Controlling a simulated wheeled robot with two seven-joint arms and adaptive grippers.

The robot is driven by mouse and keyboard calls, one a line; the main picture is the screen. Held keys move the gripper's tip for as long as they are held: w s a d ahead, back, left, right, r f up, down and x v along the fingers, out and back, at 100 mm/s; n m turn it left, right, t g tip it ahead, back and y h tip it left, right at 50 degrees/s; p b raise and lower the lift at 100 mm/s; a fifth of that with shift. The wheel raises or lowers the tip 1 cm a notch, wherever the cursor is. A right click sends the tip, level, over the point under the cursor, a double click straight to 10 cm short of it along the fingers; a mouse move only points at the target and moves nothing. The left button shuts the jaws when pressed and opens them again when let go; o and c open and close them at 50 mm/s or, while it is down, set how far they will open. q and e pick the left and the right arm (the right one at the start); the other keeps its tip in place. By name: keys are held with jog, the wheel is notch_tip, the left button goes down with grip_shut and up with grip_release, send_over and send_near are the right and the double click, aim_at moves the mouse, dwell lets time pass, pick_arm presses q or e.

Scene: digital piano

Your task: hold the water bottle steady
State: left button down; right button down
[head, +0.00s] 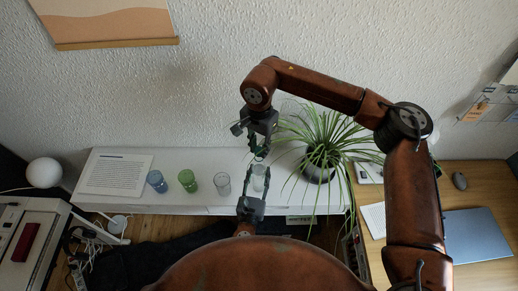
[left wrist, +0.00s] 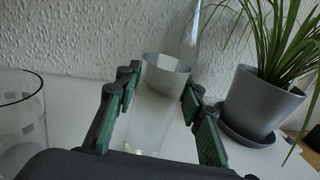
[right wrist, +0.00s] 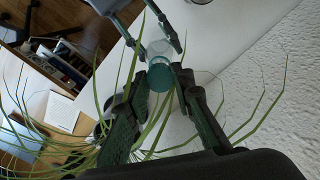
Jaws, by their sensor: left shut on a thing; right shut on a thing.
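The water bottle (head: 260,178) is a clear, frosted vessel, upright on the white shelf. In the left wrist view the bottle (left wrist: 162,105) stands between my left fingers, its open rim at the top. My left gripper (head: 254,192) is shut on it from the near side. My right gripper (head: 261,152) is above and behind the bottle, pointing down. It is shut on a teal round piece (right wrist: 160,77) that looks like a cap, seen in the right wrist view with the clear bottle beyond it. Whether the piece touches the bottle is unclear.
A clear glass (head: 222,183), a green glass (head: 188,181) and a blue glass (head: 156,181) stand left of the bottle, beside a printed sheet (head: 117,173). A potted plant (head: 318,168) is close on the right, its leaves reaching around my right gripper. The wall is behind.

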aim_at(259, 150)
jog(key=shift+r, duration=0.15)
jog(key=shift+r, duration=1.95)
pick_arm(q)
jog(key=c, duration=1.2)
grip_release()
